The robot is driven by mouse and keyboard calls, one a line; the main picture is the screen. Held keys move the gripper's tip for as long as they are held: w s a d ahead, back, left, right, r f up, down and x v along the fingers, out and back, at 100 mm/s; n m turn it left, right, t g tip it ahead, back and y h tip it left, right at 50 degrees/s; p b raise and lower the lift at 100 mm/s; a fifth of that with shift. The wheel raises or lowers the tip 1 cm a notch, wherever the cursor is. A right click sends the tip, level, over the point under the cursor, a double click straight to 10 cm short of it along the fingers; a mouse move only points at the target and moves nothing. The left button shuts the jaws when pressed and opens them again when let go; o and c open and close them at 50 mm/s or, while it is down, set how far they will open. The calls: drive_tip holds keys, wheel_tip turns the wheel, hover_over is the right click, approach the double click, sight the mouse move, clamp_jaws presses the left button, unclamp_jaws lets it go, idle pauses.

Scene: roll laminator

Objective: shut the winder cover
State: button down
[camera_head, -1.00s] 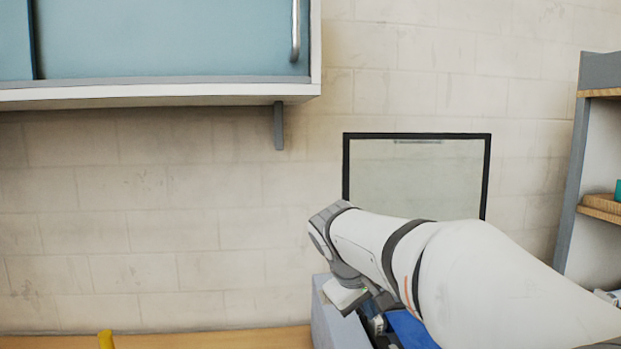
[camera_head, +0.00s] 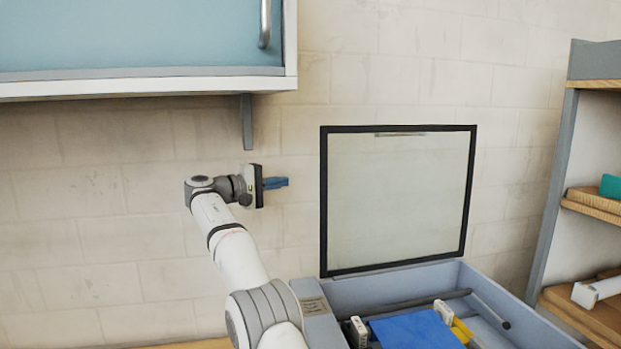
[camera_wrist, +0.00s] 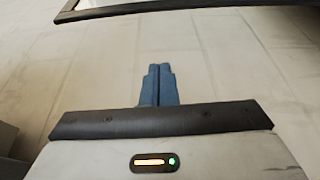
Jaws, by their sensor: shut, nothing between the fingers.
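The winder cover (camera_head: 398,205) is a clear pane in a black frame. It stands upright, open, at the back edge of the grey laminator box (camera_head: 325,325). A small grey handle strip (camera_head: 400,134) is at its top edge. My gripper (camera_head: 286,182) is to the left of the cover, at about mid-height of the pane, pointing right and apart from it. Its blue fingers are together and empty. In the wrist view the fingers (camera_wrist: 159,68) are shut, with part of the dark cover frame (camera_wrist: 150,8) across the top.
Inside the box lie a blue sheet (camera_head: 418,330), a dark roller bar (camera_head: 410,303) and a yellow part (camera_head: 462,330). A wall cabinet (camera_head: 140,45) hangs at upper left with a bracket (camera_head: 247,122) below. A shelf unit (camera_head: 560,185) stands at right. Bare wall is behind my gripper.

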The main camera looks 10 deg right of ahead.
drive_tip(key=p+x, duration=0.3)
drive_tip(key=x, duration=0.7)
drive_tip(key=s+b, duration=0.1)
drive_tip(key=s, duration=0.1)
drive_tip(key=s+b, duration=0.1)
drive_tip(key=s, duration=0.1)
drive_tip(key=shift+a+r, duration=0.1)
drive_tip(key=shift+r, duration=0.1)
